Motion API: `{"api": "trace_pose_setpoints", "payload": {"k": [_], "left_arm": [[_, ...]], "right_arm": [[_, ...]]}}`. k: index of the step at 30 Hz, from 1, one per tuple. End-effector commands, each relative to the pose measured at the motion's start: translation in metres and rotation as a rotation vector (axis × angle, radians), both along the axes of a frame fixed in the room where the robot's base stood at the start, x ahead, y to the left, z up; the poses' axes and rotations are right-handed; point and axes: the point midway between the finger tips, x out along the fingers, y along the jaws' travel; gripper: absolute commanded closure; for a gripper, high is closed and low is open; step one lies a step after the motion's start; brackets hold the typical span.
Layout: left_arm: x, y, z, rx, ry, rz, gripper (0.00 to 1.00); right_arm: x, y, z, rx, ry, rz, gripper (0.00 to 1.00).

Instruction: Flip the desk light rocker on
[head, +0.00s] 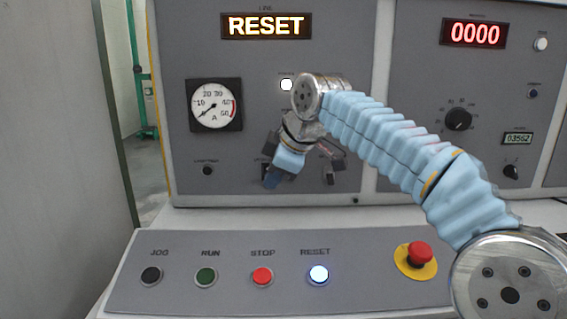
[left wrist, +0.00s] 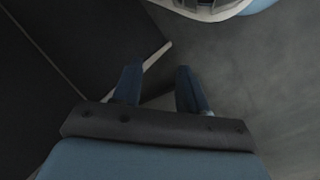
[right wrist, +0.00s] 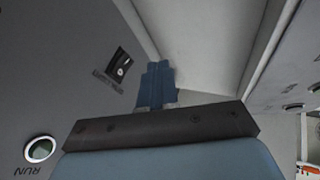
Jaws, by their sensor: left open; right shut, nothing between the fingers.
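I cannot make out a legible label for the desk light rocker. In the head view my right gripper (head: 272,180) hangs low in front of the grey upright panel, below and right of the dial gauge, pointing down. It is shut and empty; its blue fingertips meet in the right wrist view (right wrist: 158,70). A small black switch (right wrist: 121,66) with a white mark sits on the panel left of these fingers, apart from them; its label is unreadable. Another dark switch (head: 331,174) shows right of the gripper. My left gripper (left wrist: 155,85) is open and empty.
The sloping desk carries JOG, RUN, STOP and a lit RESET button (head: 318,274), and a red emergency stop (head: 420,254). A dial gauge (head: 214,105) and a small black knob (head: 207,170) are on the panel to the left. My right arm covers part of the panel.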

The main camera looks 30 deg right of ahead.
Motion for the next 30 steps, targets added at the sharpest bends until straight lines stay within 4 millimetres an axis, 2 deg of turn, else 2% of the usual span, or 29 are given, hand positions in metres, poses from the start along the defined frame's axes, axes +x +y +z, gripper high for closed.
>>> {"api": "trace_pose_setpoints", "payload": {"k": [2, 6, 10, 23, 27, 30], "left_arm": [[0.0, 0.0, 0.0, 0.0, 0.0, 0.0, 0.57], [0.0, 0.0, 0.008, 0.0, 0.0, -0.001, 0.57], [0.0, 0.0, 0.01, -0.001, 0.0, -0.001, 0.57], [0.0, 0.0, 0.009, -0.001, 0.0, -0.001, 0.57], [0.0, 0.0, -0.009, 0.0, 0.0, 0.0, 0.57], [0.0, 0.0, -0.003, 0.001, 0.001, 0.001, 0.57]], "right_arm": [[0.009, 0.0, -0.012, 0.0, 0.003, -0.001, 1.0], [0.028, -0.012, -0.011, 0.001, 0.002, -0.002, 1.0], [0.037, -0.018, -0.013, 0.0, 0.001, -0.001, 1.0], [0.04, -0.02, -0.015, -0.001, -0.003, -0.001, 1.0], [0.043, -0.021, -0.023, -0.028, -0.049, 0.001, 1.0], [0.043, -0.022, -0.016, -0.034, -0.056, 0.0, 1.0]]}}
